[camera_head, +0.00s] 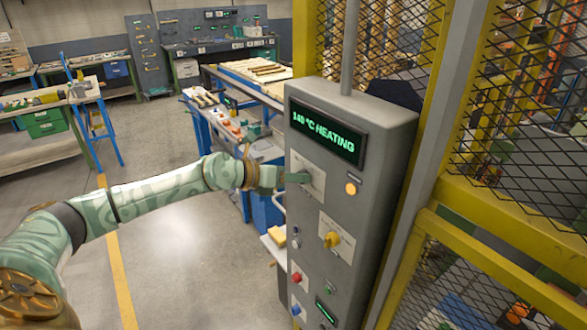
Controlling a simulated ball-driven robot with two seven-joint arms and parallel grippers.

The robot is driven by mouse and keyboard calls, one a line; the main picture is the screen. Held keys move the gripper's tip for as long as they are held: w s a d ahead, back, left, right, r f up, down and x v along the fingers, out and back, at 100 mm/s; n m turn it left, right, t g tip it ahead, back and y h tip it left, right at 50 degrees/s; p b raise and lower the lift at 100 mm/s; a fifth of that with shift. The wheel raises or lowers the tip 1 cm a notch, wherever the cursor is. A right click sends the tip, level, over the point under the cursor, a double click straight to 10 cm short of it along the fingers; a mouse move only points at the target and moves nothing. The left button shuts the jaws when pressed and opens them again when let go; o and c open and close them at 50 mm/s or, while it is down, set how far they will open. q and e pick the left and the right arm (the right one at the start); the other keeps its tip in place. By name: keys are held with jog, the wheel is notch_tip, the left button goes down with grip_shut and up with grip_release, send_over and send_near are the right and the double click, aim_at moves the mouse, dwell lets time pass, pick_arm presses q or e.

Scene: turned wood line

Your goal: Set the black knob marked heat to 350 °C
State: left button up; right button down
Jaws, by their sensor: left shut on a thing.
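The grey control cabinet (362,215) stands upright at the middle right. Its display (327,134) reads "140 °C HEATING" in green letters. My left arm reaches in from the left, and its gripper (296,178) is at the pale plate (309,178) below the display. The gripper is shut on the knob there, which the fingers hide almost wholly, so its pointer and marking cannot be read. My right gripper is not in view.
An orange lamp (351,189) glows beside the plate. Yellow-framed mesh fencing (515,130) stands right. Open floor (190,255) lies left of the cabinet.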

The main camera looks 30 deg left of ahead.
pick_arm(q)
jog(key=shift+d+f, duration=0.1)
jog(key=shift+f, duration=0.05)
jog(key=shift+s, duration=0.1)
dwell(0.3)
jog(key=o, duration=1)
